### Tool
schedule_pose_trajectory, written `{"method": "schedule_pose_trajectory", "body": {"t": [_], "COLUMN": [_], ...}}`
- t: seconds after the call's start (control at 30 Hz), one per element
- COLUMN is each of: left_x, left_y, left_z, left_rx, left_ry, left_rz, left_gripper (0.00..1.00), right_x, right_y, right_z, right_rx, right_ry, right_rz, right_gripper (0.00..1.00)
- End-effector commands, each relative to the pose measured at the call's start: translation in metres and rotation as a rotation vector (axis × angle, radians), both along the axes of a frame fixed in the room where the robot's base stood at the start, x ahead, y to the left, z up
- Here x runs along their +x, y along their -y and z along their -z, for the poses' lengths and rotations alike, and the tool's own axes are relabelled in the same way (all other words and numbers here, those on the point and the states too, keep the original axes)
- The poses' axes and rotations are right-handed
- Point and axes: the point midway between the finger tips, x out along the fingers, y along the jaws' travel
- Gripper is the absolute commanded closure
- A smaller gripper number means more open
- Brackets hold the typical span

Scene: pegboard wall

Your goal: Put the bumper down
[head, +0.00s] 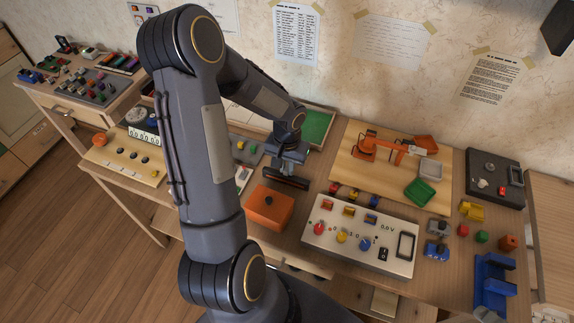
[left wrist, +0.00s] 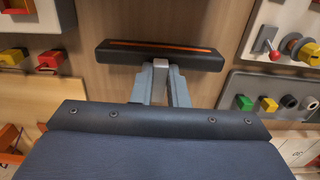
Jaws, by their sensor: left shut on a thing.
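The bumper is a long black bar with an orange stripe along it. In the head view the bumper (head: 286,179) is at the middle of the workbench, just behind the orange box. In the left wrist view the bumper (left wrist: 128,52) lies crosswise at the fingertips, its stripe facing the camera. My left gripper (head: 290,166) is shut on it near the bar's middle. The fingers also show in the left wrist view (left wrist: 160,76). I cannot tell whether the bar touches the bench. My right gripper is not in view.
The orange box (head: 268,208) with a black knob stands close in front. A white control panel (head: 360,235) is to the right, with a small orange robot arm (head: 370,146) on a board behind it. A green-lined tray (head: 318,126) is behind the gripper.

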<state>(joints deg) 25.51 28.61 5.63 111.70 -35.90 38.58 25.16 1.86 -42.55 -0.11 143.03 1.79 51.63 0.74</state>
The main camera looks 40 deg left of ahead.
Motion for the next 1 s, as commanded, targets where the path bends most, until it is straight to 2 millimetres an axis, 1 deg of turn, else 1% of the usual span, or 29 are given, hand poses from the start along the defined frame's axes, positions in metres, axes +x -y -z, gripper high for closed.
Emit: {"method": "schedule_pose_trajectory", "body": {"t": [0.1, 0.23, 0.27, 0.4, 0.67, 0.77, 0.8, 0.87, 1.0], "left_x": [0.000, 0.000, 0.000, 0.000, 0.000, 0.000, 0.000, 0.001, 0.002], "left_y": [0.000, 0.000, 0.000, 0.000, 0.000, 0.000, -0.001, -0.001, -0.001], "left_z": [0.000, 0.004, 0.003, 0.002, 0.002, -0.003, -0.005, -0.013, -0.042], "left_rx": [0.000, 0.000, 0.000, 0.000, 0.000, 0.000, 0.001, 0.002, 0.003], "left_ry": [0.000, 0.001, 0.001, 0.000, 0.000, 0.000, 0.003, 0.005, 0.006], "left_rz": [0.000, 0.000, 0.000, 0.000, 0.000, 0.000, -0.001, -0.002, -0.001], "left_gripper": [1.00, 1.00, 0.84, 0.65, 0.65, 0.65, 0.65, 0.65, 0.65], "right_x": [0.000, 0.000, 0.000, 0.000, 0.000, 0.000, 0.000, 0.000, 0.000], "right_y": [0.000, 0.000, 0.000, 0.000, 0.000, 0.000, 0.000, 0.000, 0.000], "right_z": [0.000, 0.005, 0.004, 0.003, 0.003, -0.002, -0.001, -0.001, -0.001], "right_rx": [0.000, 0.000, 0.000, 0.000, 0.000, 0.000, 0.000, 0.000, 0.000], "right_ry": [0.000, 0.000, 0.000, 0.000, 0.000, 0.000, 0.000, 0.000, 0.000], "right_rz": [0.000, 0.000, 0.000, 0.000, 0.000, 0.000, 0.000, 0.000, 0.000], "right_gripper": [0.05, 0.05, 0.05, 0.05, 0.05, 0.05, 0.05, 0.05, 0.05]}}
